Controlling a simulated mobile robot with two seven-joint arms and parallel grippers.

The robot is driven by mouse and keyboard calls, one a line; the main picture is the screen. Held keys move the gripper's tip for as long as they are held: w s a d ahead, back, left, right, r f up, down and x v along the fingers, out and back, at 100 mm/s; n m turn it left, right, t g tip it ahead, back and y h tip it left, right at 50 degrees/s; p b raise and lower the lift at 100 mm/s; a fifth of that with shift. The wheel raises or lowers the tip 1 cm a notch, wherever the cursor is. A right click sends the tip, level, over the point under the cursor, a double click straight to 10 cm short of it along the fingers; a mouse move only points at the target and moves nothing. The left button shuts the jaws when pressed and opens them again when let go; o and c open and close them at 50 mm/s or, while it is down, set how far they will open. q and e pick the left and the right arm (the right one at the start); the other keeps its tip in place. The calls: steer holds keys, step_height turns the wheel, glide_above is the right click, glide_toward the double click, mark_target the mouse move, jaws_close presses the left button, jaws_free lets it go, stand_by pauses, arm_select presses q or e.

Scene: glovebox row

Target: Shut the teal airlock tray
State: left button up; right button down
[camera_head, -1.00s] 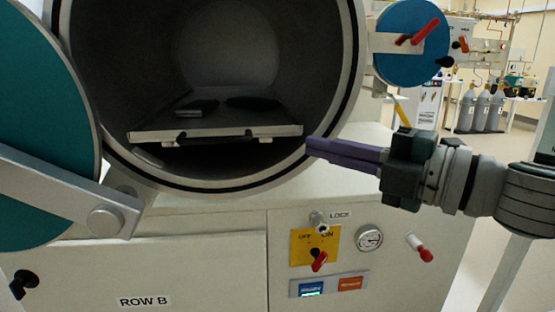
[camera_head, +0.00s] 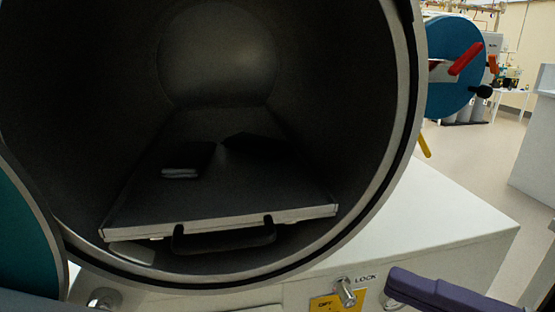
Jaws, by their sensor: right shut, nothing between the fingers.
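The airlock tray (camera_head: 250,189) lies inside the dark round chamber behind the open teal door (camera_head: 22,245). It is a dark flat tray with a pale front edge, and a black bar handle (camera_head: 224,238) is on its front. The tray's front is near the chamber mouth. A small dark flat item (camera_head: 186,160) lies on the tray. My right gripper (camera_head: 396,284) shows purple fingers at the lower right, shut and empty, outside the chamber and apart from the handle. The rest of that arm is out of the picture. My left gripper is not in view.
The pale metal chamber rim (camera_head: 409,110) stands between my right gripper and the tray. A LOCK knob (camera_head: 345,291) sticks out of the front panel beside the fingers. Floor farther right is clear.

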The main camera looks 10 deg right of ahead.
mark_target(275, 218)
steer(key=x, duration=0.9)
steer(key=shift+a+p, duration=0.35)
steer(key=shift+p, duration=0.05)
steer(key=w, duration=0.2)
steer(key=shift+w+f, duration=0.1)
steer(key=shift+w, duration=0.15)
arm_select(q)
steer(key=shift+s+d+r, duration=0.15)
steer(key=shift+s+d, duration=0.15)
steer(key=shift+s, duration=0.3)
arm_select(e)
steer(key=shift+w, duration=0.7)
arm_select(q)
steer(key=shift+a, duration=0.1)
arm_select(e)
steer(key=shift+w+f, duration=0.1)
